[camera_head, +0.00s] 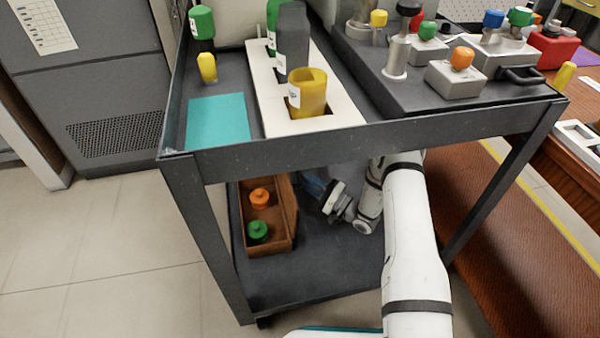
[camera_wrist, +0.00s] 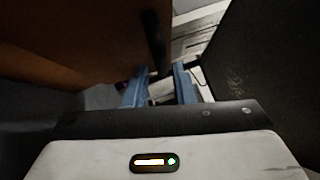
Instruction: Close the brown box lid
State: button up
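The brown box (camera_head: 287,230) stands open on the lower shelf of the cart. An orange-topped piece (camera_head: 259,197) and a green-topped piece (camera_head: 258,231) are inside it. I cannot clearly make out its lid in the head view. My gripper (camera_head: 314,187) is just right of the box's far end, partly shaded under the upper tray. In the wrist view a large brown panel (camera_wrist: 75,45), of the box or its lid, fills the upper left. The blue fingers of my gripper (camera_wrist: 159,85) are apart there, right of the panel. A dark bar (camera_wrist: 156,40) reaches down toward the gap between them.
The cart's upper tray (camera_head: 350,140) lies above my arm, with bottles and metal fixtures on it. Cart legs stand left (camera_head: 205,235) and right (camera_head: 503,180). The lower shelf (camera_head: 315,275) is bare in front of my gripper. A dark surface (camera_wrist: 265,60) is close on the right.

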aim_at(298, 173)
jog(key=b+x, duration=0.1)
jog(key=x, duration=0.4)
grip_shut()
dwell(0.4)
